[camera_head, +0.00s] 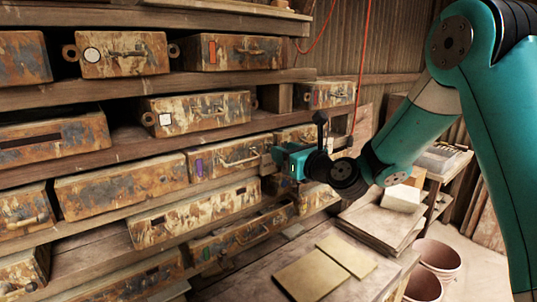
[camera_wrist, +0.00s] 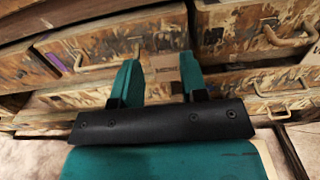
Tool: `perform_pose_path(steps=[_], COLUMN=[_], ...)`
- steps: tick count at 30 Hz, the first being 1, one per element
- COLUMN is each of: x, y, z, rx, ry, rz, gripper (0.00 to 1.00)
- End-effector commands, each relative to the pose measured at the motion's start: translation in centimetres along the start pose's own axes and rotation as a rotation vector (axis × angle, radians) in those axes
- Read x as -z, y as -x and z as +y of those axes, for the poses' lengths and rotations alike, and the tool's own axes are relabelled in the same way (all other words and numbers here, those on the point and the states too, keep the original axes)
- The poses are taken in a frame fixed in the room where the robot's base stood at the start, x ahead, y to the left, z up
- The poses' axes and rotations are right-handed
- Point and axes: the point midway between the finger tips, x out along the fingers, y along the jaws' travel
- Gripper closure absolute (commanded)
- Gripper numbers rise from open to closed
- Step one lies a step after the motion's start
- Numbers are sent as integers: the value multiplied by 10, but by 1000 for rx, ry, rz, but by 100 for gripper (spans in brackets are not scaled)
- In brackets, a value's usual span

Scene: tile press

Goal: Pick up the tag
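Several drawer fronts carry coloured tag-like marks, and I cannot tell which is the tag. In the head view they include a white round one (camera_head: 92,55), an orange-red upright one (camera_head: 212,52), a white square one (camera_head: 166,119) and a purple one (camera_head: 199,168). A purple mark (camera_wrist: 57,62) also shows at the left of the wrist view. My gripper (camera_head: 277,160) is in front of the drawers, right of the purple mark. In the wrist view its teal fingers (camera_wrist: 160,78) are apart. A pale tan patch shows between them; I cannot tell what it is.
Worn, rust-stained drawers (camera_head: 122,187) with protruding handles fill wooden shelves on the left. Below my arm, flat tan boards (camera_head: 312,275) lie on a bench. Pinkish buckets (camera_head: 437,254) stand on the floor at the right. A red cord hangs behind my gripper.

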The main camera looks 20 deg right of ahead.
Motion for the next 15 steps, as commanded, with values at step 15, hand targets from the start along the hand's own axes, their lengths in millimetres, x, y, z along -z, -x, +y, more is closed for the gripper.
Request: perform_pose_path(steps=[15], x=[-3], y=[-56], z=[-2], rx=[-2], ry=[2], rz=[0], gripper=[60])
